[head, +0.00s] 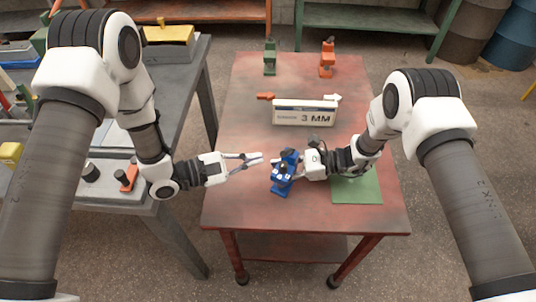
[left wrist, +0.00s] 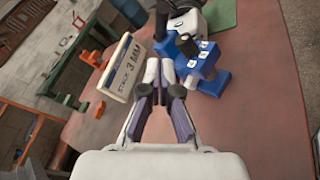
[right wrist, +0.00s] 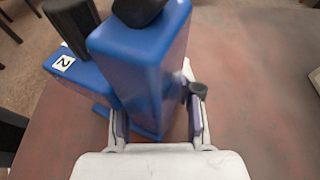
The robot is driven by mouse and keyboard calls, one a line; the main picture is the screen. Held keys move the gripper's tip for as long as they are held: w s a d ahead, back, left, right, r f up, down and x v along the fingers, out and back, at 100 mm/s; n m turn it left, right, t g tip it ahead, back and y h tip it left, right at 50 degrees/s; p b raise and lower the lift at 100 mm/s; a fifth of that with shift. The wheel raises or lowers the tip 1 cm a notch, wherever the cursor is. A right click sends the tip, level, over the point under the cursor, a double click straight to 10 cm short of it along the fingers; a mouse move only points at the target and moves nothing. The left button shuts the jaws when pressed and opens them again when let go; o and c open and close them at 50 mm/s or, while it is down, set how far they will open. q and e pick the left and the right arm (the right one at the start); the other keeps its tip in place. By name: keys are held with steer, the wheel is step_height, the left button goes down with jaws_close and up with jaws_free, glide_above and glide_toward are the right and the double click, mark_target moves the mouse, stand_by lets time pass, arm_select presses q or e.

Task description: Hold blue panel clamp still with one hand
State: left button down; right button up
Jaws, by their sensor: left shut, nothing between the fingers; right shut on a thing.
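The blue panel clamp (head: 284,172) stands on the red table in the head view, with black knobs on top and white number labels. My right gripper (right wrist: 160,128) is shut on the blue body of the clamp, one finger on each side. My left gripper (head: 258,158) is shut and empty, its tips just left of the clamp in the head view. In the left wrist view the left fingertips (left wrist: 160,68) are close together, with the clamp (left wrist: 205,70) just beyond them to the right. Whether the left tips touch the clamp cannot be told.
A box marked 3 MM (head: 304,115) lies behind the clamp on the red table (head: 240,215). A green clamp (head: 270,57) and an orange clamp (head: 327,58) stand at the back. A green mat (head: 357,188) lies under my right arm. A grey bench (head: 185,120) is at left.

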arm_select(q)
steer(key=d, duration=0.1)
steer(key=d+r, duration=0.1)
steer(key=d, duration=0.2)
steer(key=shift+s+r, duration=0.1)
steer(key=shift+r, duration=0.25)
steer(key=shift+w+r, duration=0.25)
steer(key=shift+r, duration=0.2)
stand_by(0.4)
steer(key=shift+w+d+r, duration=0.35)
steer(key=shift+w+r, duration=0.3)
steer(key=shift+w+d+r, duration=0.35)
steer(key=shift+w+r, duration=0.25)
steer(key=s+a+r, duration=0.1)
steer(key=a+r, duration=0.5)
steer(key=a, duration=0.5)
steer(key=shift+s+a, duration=0.25)
steer(key=shift+s, duration=0.15)
arm_select(e)
steer(key=shift+c, duration=0.2)
